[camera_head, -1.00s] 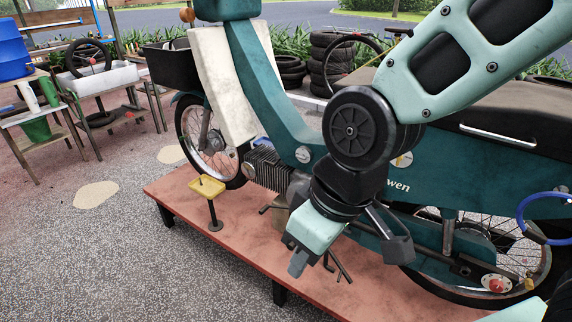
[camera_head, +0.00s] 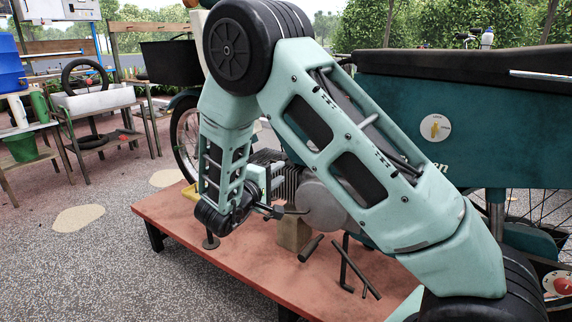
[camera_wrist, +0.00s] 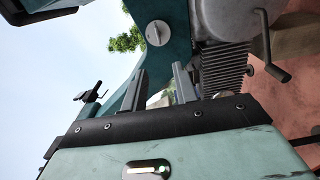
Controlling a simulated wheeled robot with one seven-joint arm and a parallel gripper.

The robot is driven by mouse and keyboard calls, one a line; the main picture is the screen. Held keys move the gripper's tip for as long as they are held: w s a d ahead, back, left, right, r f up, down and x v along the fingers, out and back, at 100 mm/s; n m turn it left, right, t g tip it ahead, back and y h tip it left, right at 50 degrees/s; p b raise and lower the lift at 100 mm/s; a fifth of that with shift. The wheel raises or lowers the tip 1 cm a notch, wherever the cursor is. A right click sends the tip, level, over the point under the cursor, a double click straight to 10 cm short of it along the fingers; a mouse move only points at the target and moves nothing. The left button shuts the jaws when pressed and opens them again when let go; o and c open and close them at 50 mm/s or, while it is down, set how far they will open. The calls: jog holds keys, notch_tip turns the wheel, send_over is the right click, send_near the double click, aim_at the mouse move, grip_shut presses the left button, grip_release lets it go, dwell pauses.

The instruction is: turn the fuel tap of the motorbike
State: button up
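The motorbike has a round pale dial with a yellow lever (camera_head: 435,128) on its teal side panel in the head view, right of my arm. Its small lettering is unreadable. In the wrist view, a round grey knob with a raised bar (camera_wrist: 158,33) sits on a teal part of the bike. I cannot tell which of these is the fuel tap. My gripper (camera_wrist: 160,72) is open, its two dark fingers apart with nothing between them. The knob is beyond the fingertips, apart from them. In the head view my arm hides most of the gripper and the bike's front frame.
A finned engine (camera_wrist: 225,68) and a bent pedal-like bar (camera_wrist: 268,48) lie to the right in the wrist view. The bike stands on a red platform (camera_head: 255,262). A red-knobbed dial (camera_head: 558,285) is near the rear wheel. Gravel at front left is clear.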

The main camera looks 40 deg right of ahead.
jog(key=b+x, duration=0.3)
jog(key=x, duration=1.4)
jog(key=shift+d+r, duration=0.15)
jog(key=shift+d, duration=0.05)
grip_shut()
